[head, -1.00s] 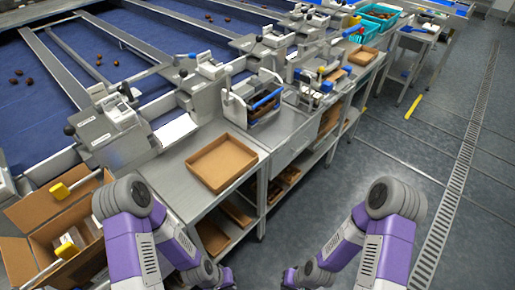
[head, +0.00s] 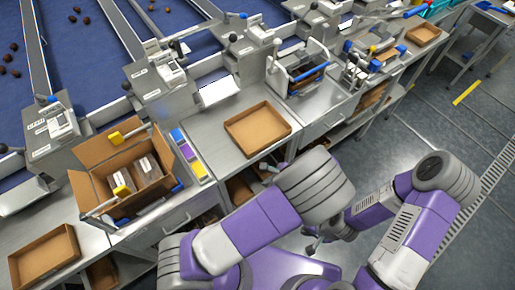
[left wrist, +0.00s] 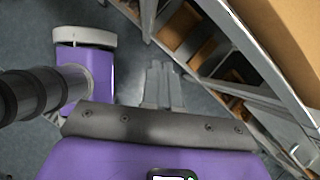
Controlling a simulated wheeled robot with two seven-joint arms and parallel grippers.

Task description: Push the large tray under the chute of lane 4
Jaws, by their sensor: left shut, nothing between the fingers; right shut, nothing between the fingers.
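A shallow brown tray (head: 233,137) lies on the steel bench, in front of a white chute plate (head: 218,92). Another brown tray (head: 45,278) lies at the lower left, below another chute plate (head: 22,196). I cannot read which lane is 4 or tell which tray is the large one. My right gripper (head: 318,240) is shut and empty, over the floor before the bench.
An open cardboard box (head: 100,160) with packs and yellow-handled tools stands between the two trays, with a strip of coloured blocks (head: 190,153) beside it. A blue-handled device (head: 300,75) stands right of the first tray. The floor (head: 430,105) at the right is clear.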

